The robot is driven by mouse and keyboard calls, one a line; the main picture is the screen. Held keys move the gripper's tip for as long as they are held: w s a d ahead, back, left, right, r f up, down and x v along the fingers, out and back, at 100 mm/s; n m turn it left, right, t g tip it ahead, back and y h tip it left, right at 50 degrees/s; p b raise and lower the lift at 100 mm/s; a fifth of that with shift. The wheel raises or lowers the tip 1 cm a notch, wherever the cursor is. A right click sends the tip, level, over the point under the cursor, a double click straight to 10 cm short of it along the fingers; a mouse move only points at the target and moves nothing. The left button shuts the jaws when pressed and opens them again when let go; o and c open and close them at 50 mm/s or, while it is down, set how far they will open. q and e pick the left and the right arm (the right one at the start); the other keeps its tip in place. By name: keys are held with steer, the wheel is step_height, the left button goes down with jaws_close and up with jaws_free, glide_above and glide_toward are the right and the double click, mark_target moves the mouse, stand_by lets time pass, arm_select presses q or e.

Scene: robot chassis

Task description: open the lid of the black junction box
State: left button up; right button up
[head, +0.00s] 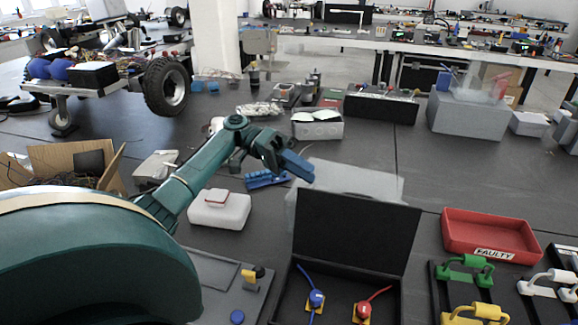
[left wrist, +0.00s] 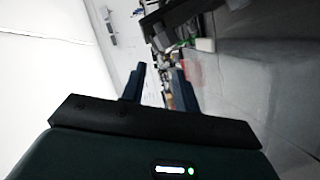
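The black junction box (head: 284,295) stands at the front middle of the table in the head view, partly cut off by the bottom edge. Its lid (head: 357,231) stands up at the back, open, so the inside shows. Inside are a blue connector (head: 316,298) and a red connector (head: 364,310) on yellow bases. My left gripper (head: 299,166) is in the air above and behind the lid's top left corner, apart from it. In the left wrist view its two fingers (left wrist: 158,88) are apart with nothing between them. My right gripper is not in view.
A red tray marked FAULTY (head: 490,232) stands right of the box, with green (head: 467,268) and yellow handles in front. A translucent container (head: 350,180) is behind the lid. A white box (head: 220,209) and a grey panel (head: 215,270) are to the left.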

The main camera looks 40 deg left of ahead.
arm_select(q)
steer(key=shift+s+a+r+b, duration=0.1)
steer(key=shift+a+r+b, duration=0.1)
steer(key=shift+a, duration=0.85)
steer(key=shift+s+a+r+b, duration=0.1)
steer(key=shift+a+r+b, duration=0.1)
steer(key=shift+a, duration=0.85)
